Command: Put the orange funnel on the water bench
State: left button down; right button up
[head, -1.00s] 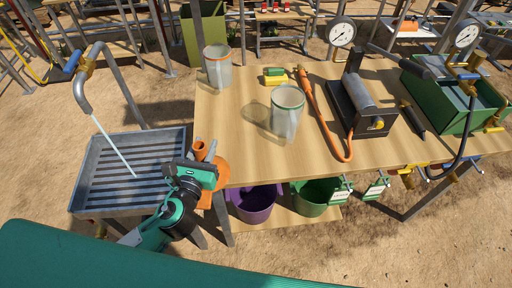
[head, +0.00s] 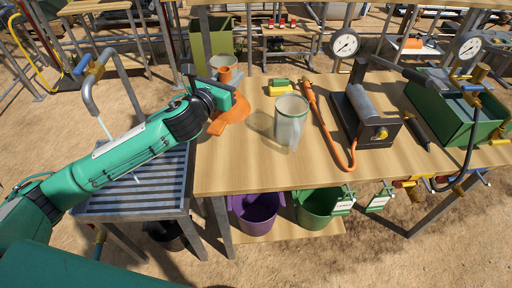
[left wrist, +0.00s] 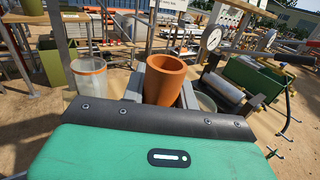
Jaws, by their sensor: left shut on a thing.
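The orange funnel (head: 232,110) is held by my left gripper (head: 226,90) over the left end of the wooden bench (head: 240,178). Its wide cone is below the gripper and its narrow spout points up. The spout also shows in the left wrist view (left wrist: 165,78), between the fingers. I cannot tell whether the cone's rim touches the bench top. The gripper hides the funnel's middle. My right gripper is in neither view.
A clear orange-rimmed jar (head: 222,62) stands just behind the funnel. A green-rimmed jar (head: 290,122), a sponge (head: 279,88), an orange-handled hose (head: 325,122) and a pump (head: 366,115) stand to the right. A slatted metal sink (head: 150,195) is at left.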

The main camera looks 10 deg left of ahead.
pick_arm(q)
jog(key=shift+w+r, duration=0.15)
jog(key=shift+f, duration=0.4)
jog(key=shift+f+b, duration=0.55)
jog(key=shift+f, duration=8.95)
jog(key=shift+f, duration=0.2)
jog(key=c, duration=1.1)
grip_release()
jog(key=shift+r, duration=0.1)
